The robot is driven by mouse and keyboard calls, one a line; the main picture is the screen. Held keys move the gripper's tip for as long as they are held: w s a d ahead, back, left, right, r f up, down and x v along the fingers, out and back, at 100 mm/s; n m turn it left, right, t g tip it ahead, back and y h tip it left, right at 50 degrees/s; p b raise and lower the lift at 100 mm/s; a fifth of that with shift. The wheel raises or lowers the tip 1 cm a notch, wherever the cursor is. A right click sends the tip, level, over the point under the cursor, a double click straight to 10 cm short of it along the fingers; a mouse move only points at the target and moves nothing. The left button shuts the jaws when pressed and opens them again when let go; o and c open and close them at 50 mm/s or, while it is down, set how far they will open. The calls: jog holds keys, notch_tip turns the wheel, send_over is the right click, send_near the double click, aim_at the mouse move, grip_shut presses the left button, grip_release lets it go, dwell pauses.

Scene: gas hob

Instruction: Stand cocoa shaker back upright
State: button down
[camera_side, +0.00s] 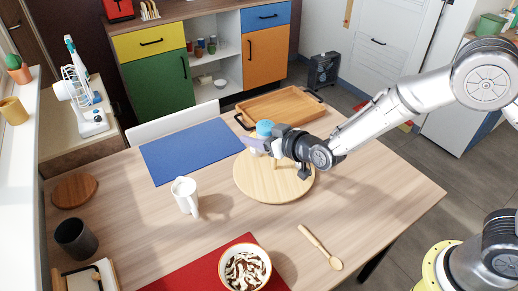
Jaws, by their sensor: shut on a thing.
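The cocoa shaker, with a light blue cap (265,127), is at my gripper (262,146), above the back part of the round wooden board (246,187). My gripper comes in from the right and is shut on the shaker. The cap points up and the shaker looks roughly upright. The gripper hides most of its body, so I cannot tell whether its base touches the board.
A wooden tray (283,107) with dark handles lies just behind. A blue placemat (190,150) and a white mug (184,194) are to the left. A bowl (246,270) on a red mat (190,280) and a wooden spoon (320,246) are in front.

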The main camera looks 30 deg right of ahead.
jog(key=s+d+f, duration=0.2)
jog(key=s, duration=0.5)
jog(key=s+d+f, duration=0.1)
jog(key=s+d, duration=0.2)
jog(key=s, duration=0.3)
send_over(257, 183)
jog(key=f, duration=0.9)
jog(key=shift+s+f, duration=0.25)
jog(key=shift+w+f, duration=0.15)
jog(key=shift+f, duration=1.6)
jog(key=shift+f, duration=0.1)
jog(key=shift+c, duration=1.1)
grip_release()
